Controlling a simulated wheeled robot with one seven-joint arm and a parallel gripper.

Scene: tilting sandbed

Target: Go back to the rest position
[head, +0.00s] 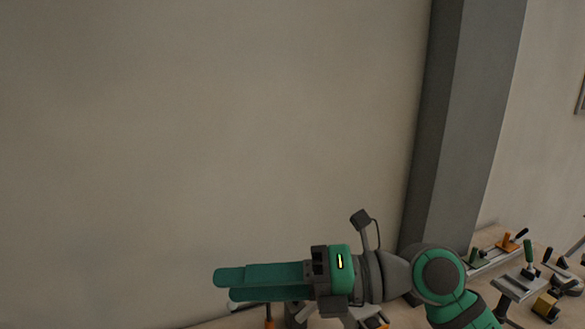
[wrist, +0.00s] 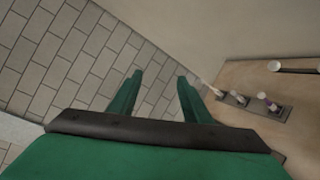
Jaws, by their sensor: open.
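My gripper (head: 222,284) is in the lower middle of the head view, stretched out to the left in front of the plain wall. Its green fingers also show in the wrist view (wrist: 160,78), apart from each other with nothing between them. The tiled floor lies beyond them there. My gripper is open and empty, and no object touches the fingers.
A wooden bench top (wrist: 240,78) with small fixtures (wrist: 265,102) is at the right of the wrist view. In the head view, levers and clamps (head: 528,260) stand on a surface at the lower right. A grey pillar (head: 470,110) rises behind. The tiled floor (wrist: 65,55) looks clear.

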